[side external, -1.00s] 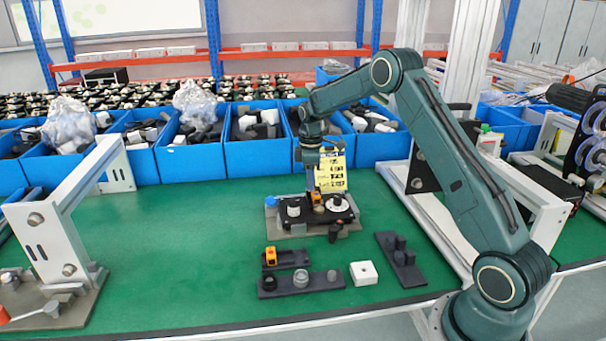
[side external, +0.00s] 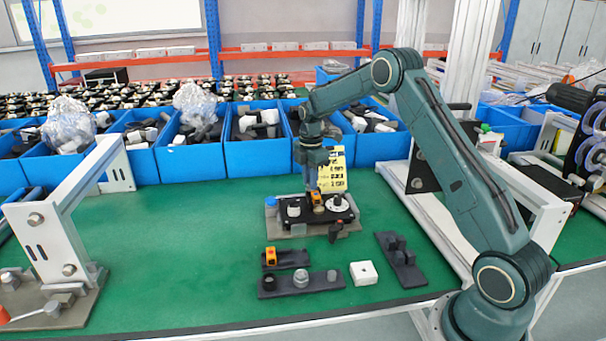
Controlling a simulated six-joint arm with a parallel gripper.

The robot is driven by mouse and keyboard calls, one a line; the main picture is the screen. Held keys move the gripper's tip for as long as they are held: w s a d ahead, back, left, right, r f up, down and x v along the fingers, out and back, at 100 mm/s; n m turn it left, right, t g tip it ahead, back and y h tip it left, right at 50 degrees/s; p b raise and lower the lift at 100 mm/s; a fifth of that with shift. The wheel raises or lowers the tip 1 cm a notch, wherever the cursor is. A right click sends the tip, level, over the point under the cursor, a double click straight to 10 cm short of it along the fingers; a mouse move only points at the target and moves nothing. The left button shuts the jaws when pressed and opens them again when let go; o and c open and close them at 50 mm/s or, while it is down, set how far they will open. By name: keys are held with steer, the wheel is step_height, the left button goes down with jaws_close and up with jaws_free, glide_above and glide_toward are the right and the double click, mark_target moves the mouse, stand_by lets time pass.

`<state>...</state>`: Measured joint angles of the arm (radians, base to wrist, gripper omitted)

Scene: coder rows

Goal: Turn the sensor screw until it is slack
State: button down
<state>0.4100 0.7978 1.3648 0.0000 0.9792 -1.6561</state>
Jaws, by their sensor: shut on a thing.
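My gripper (side external: 313,188) points down over the black fixture plate (side external: 300,224) in the middle of the green bench. Its fingers are shut on a small part at the plate, beside an orange block (side external: 317,198). The sensor screw is too small to make out, and the fingers hide that spot. A white cylinder (side external: 293,207) stands on the plate left of my gripper. A white round disc (side external: 338,203) sits to its right, and a dark knob (side external: 333,232) is at the plate's front right.
In front lie a dark holder with an orange part (side external: 270,257), a long dark holder (side external: 312,284), a white square block (side external: 363,273) and a dark bracket (side external: 401,260). A yellow label card (side external: 333,172) stands behind. Blue bins (side external: 255,157) line the back. The bench's left middle is clear.

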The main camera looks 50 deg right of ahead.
steer(key=shift+n, duration=1.7)
steer(key=c, duration=1.4)
jaws_free()
steer(key=shift+c, duration=0.2)
steer(key=m, duration=0.5)
steer(key=shift+m, duration=0.3)
steer(key=m, duration=0.4)
steer(key=shift+m, duration=0.4)
